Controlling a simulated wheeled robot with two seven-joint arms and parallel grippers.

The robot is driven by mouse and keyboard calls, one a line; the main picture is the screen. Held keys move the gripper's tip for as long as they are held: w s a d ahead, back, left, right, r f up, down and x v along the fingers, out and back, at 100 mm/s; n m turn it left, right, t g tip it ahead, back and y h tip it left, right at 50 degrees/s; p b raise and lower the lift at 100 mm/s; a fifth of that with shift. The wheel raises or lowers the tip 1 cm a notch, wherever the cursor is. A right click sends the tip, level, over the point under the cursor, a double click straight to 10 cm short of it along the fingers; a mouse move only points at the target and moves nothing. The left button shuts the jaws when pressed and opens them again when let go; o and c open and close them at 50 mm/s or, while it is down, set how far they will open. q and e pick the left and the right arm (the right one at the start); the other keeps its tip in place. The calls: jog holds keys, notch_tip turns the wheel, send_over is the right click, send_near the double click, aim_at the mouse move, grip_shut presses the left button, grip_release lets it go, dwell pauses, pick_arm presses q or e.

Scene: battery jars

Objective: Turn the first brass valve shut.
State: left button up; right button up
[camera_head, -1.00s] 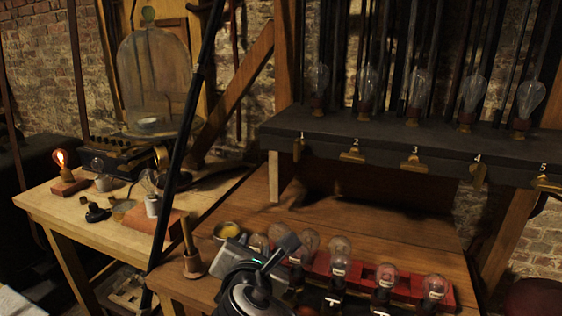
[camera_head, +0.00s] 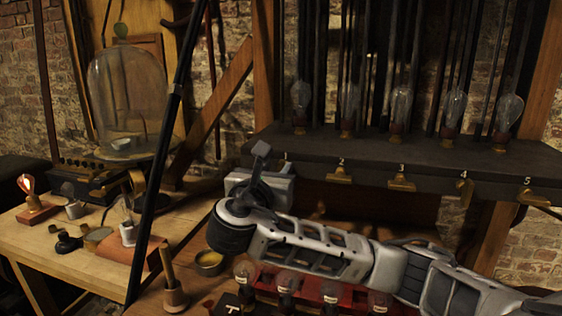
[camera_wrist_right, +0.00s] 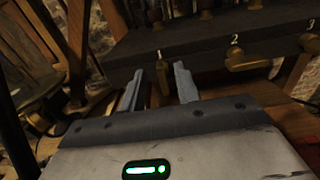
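The first brass valve (camera_wrist_right: 162,78) hangs under the label 1 on the front of the dark shelf (camera_wrist_right: 205,32). Its handle points downward in the right wrist view. My right gripper (camera_wrist_right: 158,70) is open, with one finger on each side of this valve as seen there. I cannot tell whether the fingers touch it. In the head view my right gripper (camera_head: 262,152) is at the shelf's left end and hides the first valve. My left gripper is not in view.
Brass valves 2 (camera_head: 339,173), 3 (camera_head: 402,182), 4 (camera_head: 465,190) and 5 (camera_head: 532,198) line the shelf front to the right. Below my right arm are a red rack (camera_head: 262,275) with bulbs, a brass bowl (camera_head: 209,261) and a wooden pestle and mortar (camera_head: 175,297).

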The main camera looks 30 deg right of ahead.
aim_at(280, 163)
jog(key=x, duration=0.4)
jog(key=shift+w+d, duration=0.3)
grip_shut()
